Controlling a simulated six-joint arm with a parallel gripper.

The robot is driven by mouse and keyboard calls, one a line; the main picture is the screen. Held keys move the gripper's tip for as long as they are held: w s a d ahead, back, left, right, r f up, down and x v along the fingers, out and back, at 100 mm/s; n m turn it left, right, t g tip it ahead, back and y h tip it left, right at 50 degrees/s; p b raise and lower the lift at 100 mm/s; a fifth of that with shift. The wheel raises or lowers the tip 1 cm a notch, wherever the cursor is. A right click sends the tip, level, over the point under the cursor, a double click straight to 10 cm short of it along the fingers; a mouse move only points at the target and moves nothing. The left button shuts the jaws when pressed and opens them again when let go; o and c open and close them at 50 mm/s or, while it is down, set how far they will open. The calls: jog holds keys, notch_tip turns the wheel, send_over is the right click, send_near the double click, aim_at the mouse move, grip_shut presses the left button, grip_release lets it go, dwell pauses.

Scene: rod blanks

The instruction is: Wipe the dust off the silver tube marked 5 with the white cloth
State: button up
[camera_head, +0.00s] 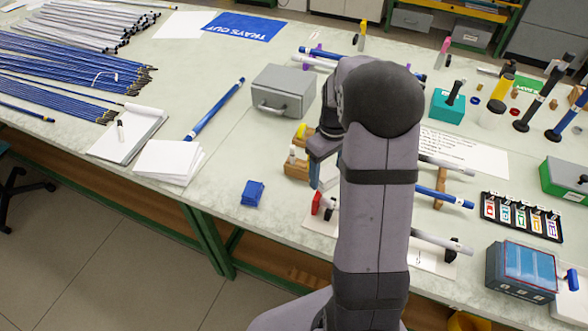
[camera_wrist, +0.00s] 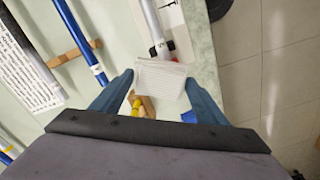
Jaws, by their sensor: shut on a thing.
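My gripper (camera_wrist: 160,88) is shut on a white cloth (camera_wrist: 158,78), which hangs between its blue fingers. Another silver tube (camera_head: 446,166) lies farther back. No number 5 or dust is legible on either tube.
A blue tube (camera_head: 445,198) lies between the silver tubes. A blue folded cloth (camera_head: 253,193) lies left of my gripper, and a grey metal box (camera_head: 283,91) stands behind. A card rack (camera_head: 521,216) and a blue-lidded box (camera_head: 521,270) stand right. Bare table lies left of the blue cloth.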

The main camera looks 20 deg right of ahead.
jog(key=s+d+r+m+p, duration=0.2)
jog(key=s+d+m+p, duration=0.25)
jog(key=s+d, duration=0.45)
jog(key=s+d+r+m+p, duration=0.25)
jog(key=s+d+p, duration=0.35)
jog(key=s, duration=0.6)
jog(key=shift+n, duration=0.8)
jog(key=d+f, duration=0.3)
jog(key=f, duration=0.1)
jog(key=shift+d, duration=0.4)
jog(key=shift+f, duration=0.1)
